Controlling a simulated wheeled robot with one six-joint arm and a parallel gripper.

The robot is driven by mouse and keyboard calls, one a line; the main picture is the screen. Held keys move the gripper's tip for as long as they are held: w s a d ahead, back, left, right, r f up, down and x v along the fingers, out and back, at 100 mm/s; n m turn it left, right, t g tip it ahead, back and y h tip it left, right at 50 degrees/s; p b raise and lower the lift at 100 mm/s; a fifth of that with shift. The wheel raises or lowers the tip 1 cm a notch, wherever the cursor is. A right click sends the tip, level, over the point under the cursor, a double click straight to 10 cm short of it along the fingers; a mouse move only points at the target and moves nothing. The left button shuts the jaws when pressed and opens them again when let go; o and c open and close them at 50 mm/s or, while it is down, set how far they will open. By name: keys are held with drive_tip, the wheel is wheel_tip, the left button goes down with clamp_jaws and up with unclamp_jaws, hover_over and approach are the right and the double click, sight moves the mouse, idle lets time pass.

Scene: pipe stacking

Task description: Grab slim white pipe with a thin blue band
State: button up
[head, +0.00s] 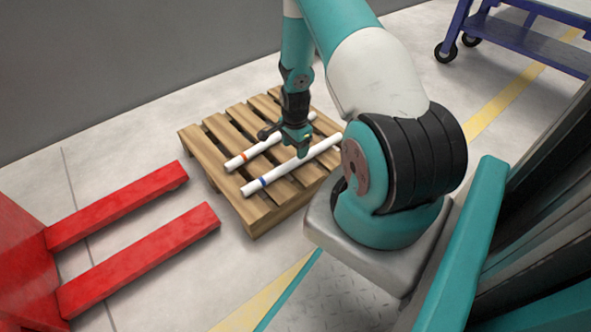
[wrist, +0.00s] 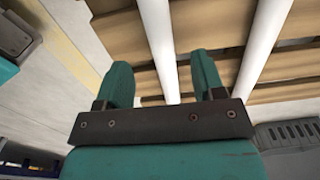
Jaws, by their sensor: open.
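In the head view, a slim white pipe with a thin blue band (head: 286,174) lies on the pallet on the side closer to my base. The band is near its left end. My gripper (head: 300,150) points down over the pallet, at this pipe's middle. In the wrist view, my gripper (wrist: 163,78) is open and empty. One white pipe (wrist: 158,40) runs between its fingers in the picture; it looks like the blue-banded one, on my base's side, but no band shows there. The gap in height is hard to judge.
A second white pipe, with an orange band (head: 256,153), lies alongside on the wall side; the wrist view shows a pipe at right (wrist: 265,40). The slatted wooden pallet (head: 256,217) holds both. Red forks (head: 140,255) lie left. A blue cart (head: 520,40) stands far right.

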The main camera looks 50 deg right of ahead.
sight(296, 160)
wheel_tip(296, 160, down, 7)
drive_tip(key=b, duration=0.5)
drive_tip(key=shift+d+r, duration=0.1)
drive_tip(key=shift+r, duration=0.15)
drive_tip(key=shift+c, duration=0.3)
drive_tip(key=c, duration=1)
